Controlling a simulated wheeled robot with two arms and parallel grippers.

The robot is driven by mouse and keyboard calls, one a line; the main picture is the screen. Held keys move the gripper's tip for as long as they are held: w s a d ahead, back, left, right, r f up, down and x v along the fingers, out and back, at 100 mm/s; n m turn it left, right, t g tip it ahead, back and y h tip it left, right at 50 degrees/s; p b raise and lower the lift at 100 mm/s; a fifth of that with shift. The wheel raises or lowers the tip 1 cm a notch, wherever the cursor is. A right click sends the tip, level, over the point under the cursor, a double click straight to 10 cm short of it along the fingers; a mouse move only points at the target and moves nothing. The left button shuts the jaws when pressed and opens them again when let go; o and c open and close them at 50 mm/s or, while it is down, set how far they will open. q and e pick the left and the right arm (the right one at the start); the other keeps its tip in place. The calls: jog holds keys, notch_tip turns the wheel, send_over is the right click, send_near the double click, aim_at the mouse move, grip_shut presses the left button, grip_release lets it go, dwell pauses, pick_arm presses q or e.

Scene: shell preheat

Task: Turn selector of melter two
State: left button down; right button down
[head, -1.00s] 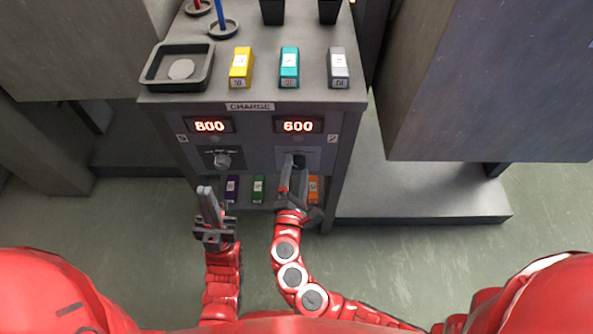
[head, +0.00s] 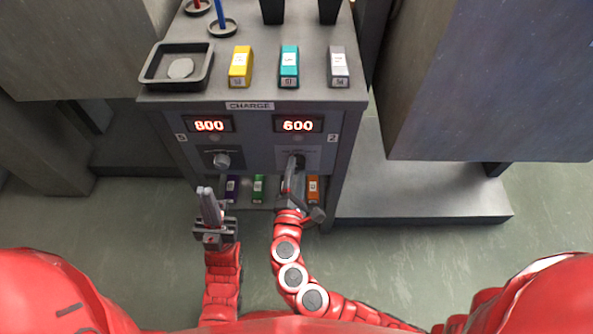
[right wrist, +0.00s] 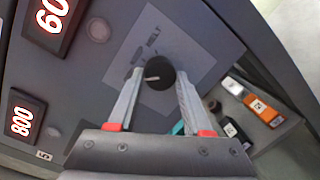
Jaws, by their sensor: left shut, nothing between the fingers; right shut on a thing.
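The selector knob of melter two (head: 297,161) sits on the front panel below the display reading 600 (head: 299,124) and left of the label 2. In the right wrist view the black knob (right wrist: 161,77) shows a pale pointer mark on its face. My right gripper (head: 294,172) is shut on this knob, one finger on each side of it in the right wrist view (right wrist: 160,86). My left gripper (head: 205,192) is shut and empty, in front of the panel's lower left. The other selector knob (head: 222,160) sits below the display reading 800 (head: 209,125).
On top stand a dark tray (head: 150,82) with a grey disc and yellow (head: 240,68), teal (head: 289,68) and grey (head: 338,68) blocks. Purple (head: 232,187), green (head: 258,187) and orange (head: 312,188) blocks are on the lower shelf. A large grey cabinet (head: 480,90) stands at right.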

jog(key=m+b, duration=0.3)
jog(key=shift+f, duration=0.2)
jog(key=shift+r+m+g+y+b, duration=0.2)
jog(key=shift+m+b, duration=0.7)
jog(key=shift+m, duration=0.3)
jog(key=shift+r+m+g+y+b, duration=0.1)
jog(key=shift+m+g+y+b, duration=0.1)
jog(key=shift+m+b, duration=0.85)
jog(key=shift+d+m, duration=0.1)
jog(key=shift+m, duration=0.15)
jog(key=shift+c, duration=1.6)
grip_release()
jog(key=s+a+r+p, duration=0.1)
jog(key=s+p, duration=0.1)
jog(key=s, duration=1.5)
jog(key=shift+s+a+r, duration=0.2)
jog(key=shift+a+r, duration=0.05)
